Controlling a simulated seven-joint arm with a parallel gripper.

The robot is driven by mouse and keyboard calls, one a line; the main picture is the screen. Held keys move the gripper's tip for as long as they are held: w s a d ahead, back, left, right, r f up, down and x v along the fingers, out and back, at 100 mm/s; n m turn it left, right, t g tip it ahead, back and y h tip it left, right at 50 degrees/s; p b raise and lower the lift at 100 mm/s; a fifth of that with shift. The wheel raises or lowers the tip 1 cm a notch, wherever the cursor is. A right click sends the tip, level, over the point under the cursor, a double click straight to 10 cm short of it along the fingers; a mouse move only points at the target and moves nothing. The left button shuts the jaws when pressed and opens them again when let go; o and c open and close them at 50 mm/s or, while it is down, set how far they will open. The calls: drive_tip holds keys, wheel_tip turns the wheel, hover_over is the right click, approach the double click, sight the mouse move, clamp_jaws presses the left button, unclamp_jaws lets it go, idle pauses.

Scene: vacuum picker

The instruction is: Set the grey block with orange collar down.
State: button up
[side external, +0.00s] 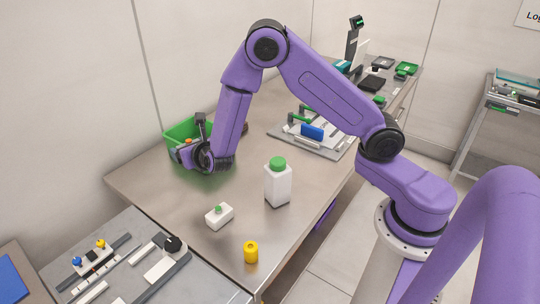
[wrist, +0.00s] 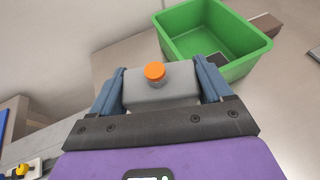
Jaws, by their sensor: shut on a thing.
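The grey block with orange collar (wrist: 140,88) sits between the two blue-grey fingers of my gripper (wrist: 161,74) in the wrist view. The fingers are shut on its left and right sides, and its round orange top faces the camera. In the side external view my gripper (side external: 188,154) is low at the far left of the metal table, in front of the green bin. The block is mostly hidden there by my gripper, and I cannot tell whether it touches the table.
The green bin (wrist: 193,19) is just beyond the block, with a dark item inside. A white bottle with green cap (side external: 278,187), a small white box (side external: 219,216) and a yellow cylinder (side external: 251,252) stand nearer. A fixture board (side external: 285,131) lies behind. Bare table lies between.

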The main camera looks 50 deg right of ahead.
drive_tip(key=d+m+g+h, duration=0.4)
drive_tip(key=d+m+h, duration=0.2)
drive_tip(key=d, duration=0.6)
drive_tip(key=m+g+h, duration=0.2)
drive_tip(key=m+g, duration=1.1)
drive_tip(key=g, duration=0.1)
hover_over(284, 155)
wheel_tip(284, 155, down, 3)
wheel_tip(284, 155, down, 6)
drive_tip(key=shift+s+r, duration=0.15)
drive_tip(key=shift+r, duration=0.05)
drive_tip(key=shift+a+f, duration=0.1)
drive_tip(key=shift+f, duration=2.05)
drive_tip(key=shift+f, duration=0.1)
drive_tip(key=o, duration=1)
